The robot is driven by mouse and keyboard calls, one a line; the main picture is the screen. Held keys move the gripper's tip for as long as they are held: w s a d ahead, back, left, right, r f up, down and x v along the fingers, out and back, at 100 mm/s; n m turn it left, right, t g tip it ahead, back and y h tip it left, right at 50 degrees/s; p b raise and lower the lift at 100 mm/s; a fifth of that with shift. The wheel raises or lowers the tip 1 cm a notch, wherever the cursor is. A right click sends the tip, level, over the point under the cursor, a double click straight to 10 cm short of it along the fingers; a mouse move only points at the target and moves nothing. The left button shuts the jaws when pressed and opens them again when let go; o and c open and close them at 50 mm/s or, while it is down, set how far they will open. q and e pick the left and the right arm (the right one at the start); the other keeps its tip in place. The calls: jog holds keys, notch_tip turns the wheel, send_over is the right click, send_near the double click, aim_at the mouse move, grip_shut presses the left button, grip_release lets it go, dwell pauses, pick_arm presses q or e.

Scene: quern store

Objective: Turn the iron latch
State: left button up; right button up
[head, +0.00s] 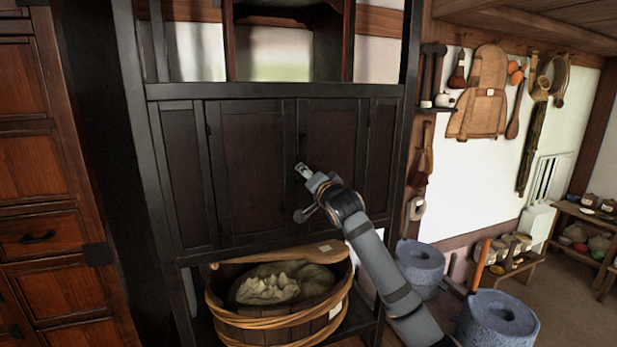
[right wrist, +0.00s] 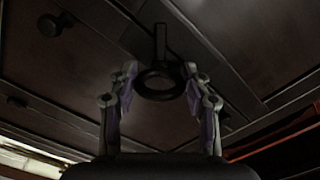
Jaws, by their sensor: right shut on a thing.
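The iron latch (right wrist: 160,66) is a dark bar with a ring at its end, on the dark wooden cabinet front (head: 255,165). In the right wrist view the bar points up the picture and the ring lies between my fingers. My right gripper (right wrist: 160,78) is shut on the ring, one finger at each side. In the head view my right gripper (head: 302,170) reaches the seam between the two middle doors, which look closed. The latch is too small and covered there to make out. My left gripper is not in view.
A wooden tub (head: 275,318) with a sack and a paddle (head: 285,254) stands below the doors. Grey quern stones (head: 497,318) stand at the right. A drawer chest (head: 35,165) is at the left. Tools hang on the right wall.

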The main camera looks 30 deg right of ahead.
jog(key=n+p, duration=0.1)
jog(key=n, duration=0.4)
jog(key=shift+n+p, duration=0.3)
jog(key=shift+p, duration=0.05)
jog(key=shift+n+p, duration=0.85)
jog(key=shift+n, duration=1.35)
jog(key=o, duration=1.2)
jog(key=shift+c, duration=0.2)
jog(key=shift+s, duration=0.15)
jog(key=v, duration=0.7)
